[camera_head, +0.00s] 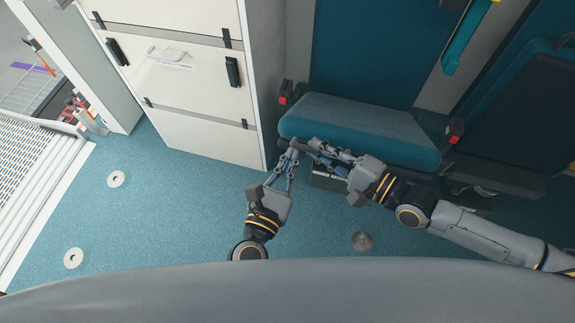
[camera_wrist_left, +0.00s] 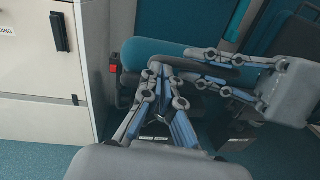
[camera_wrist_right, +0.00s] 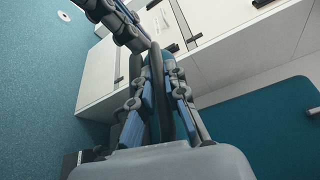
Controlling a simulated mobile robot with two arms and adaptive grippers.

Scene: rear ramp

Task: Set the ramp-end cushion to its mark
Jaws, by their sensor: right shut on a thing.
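The teal seat cushion (camera_head: 360,125) lies flat on the seat base against the back wall; it also shows in the right wrist view (camera_wrist_right: 265,130). My right gripper (camera_head: 304,145) is at the cushion's front left corner. It is shut on a dark bar (camera_wrist_right: 162,95), seen between its fingers in the right wrist view. Whether the bar joins the cushion is unclear. My left gripper (camera_head: 293,150) is just in front of the same corner, its fingertips together beside the right fingertips. I cannot tell whether the two grippers touch. No mark on the seat can be made out.
A white cabinet (camera_head: 205,85) stands left of the seat. Red buckles (camera_head: 455,127) flank the cushion. The blue floor to the left is mostly clear, with two pale discs (camera_head: 116,179).

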